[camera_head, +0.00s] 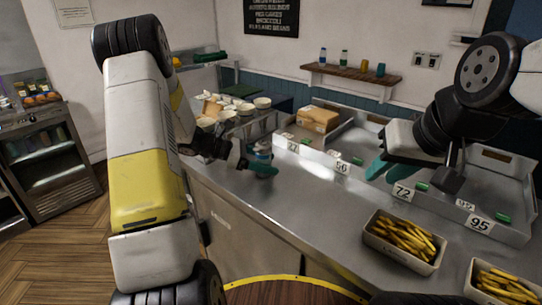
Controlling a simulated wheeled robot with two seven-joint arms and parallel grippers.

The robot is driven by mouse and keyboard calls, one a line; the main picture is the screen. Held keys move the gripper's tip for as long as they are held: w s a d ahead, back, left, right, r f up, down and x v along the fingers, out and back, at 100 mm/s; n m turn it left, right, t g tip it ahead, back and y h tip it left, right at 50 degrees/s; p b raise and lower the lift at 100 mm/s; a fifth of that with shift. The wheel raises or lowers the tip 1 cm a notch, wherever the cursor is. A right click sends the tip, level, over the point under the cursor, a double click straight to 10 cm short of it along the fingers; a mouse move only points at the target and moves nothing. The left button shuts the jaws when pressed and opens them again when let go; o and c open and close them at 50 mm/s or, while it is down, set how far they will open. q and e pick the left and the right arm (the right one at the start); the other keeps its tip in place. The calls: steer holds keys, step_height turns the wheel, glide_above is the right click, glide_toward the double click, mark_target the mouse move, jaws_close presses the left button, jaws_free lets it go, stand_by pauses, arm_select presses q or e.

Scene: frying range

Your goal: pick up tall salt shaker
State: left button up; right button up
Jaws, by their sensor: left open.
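A small shaker (262,153) with a pale upper part stands on the steel counter near its left end. It is probably the tall salt shaker, but it is small and partly hidden by my gripper. My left gripper (258,166) is at the shaker, its green-tipped fingers open and close around or beside it. I cannot tell whether they touch it. My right gripper (382,168), with teal fingers, hangs over the steel trays at the right. Its opening is unclear.
Boxes of fries (404,240) stand at the counter's front right. A cardboard box (318,117) and several bowls (262,102) are behind. A wall shelf (350,74) holds bottles. The middle of the counter is clear.

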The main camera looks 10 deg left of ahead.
arm_select(q)
steer(key=shift+x, duration=0.9)
jaws_close()
steer(key=shift+r, duration=0.1)
